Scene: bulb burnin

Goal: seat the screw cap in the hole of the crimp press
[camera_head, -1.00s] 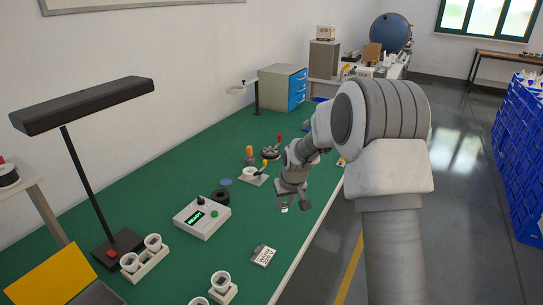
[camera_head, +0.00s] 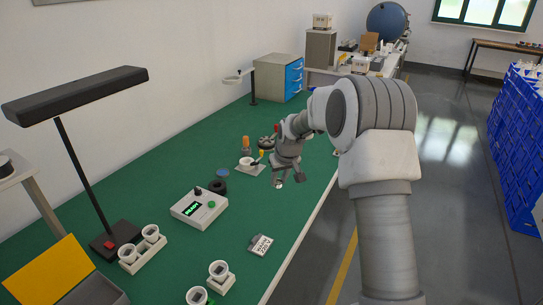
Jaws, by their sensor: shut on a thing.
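My gripper (camera_head: 289,181) hangs above the green bench near its right edge, pointing down. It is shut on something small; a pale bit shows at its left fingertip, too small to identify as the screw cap. A low grey plate with a white cup-like ring (camera_head: 246,162) and a dark lever stands just left of my gripper and looks like the crimp press. Its hole cannot be made out. A dark round fixture (camera_head: 266,142) sits behind it, partly covered by my arm.
White cups (camera_head: 150,233) in holders, a printed card (camera_head: 260,244) and a black lamp (camera_head: 78,98) are nearer. Green surface between them is clear.

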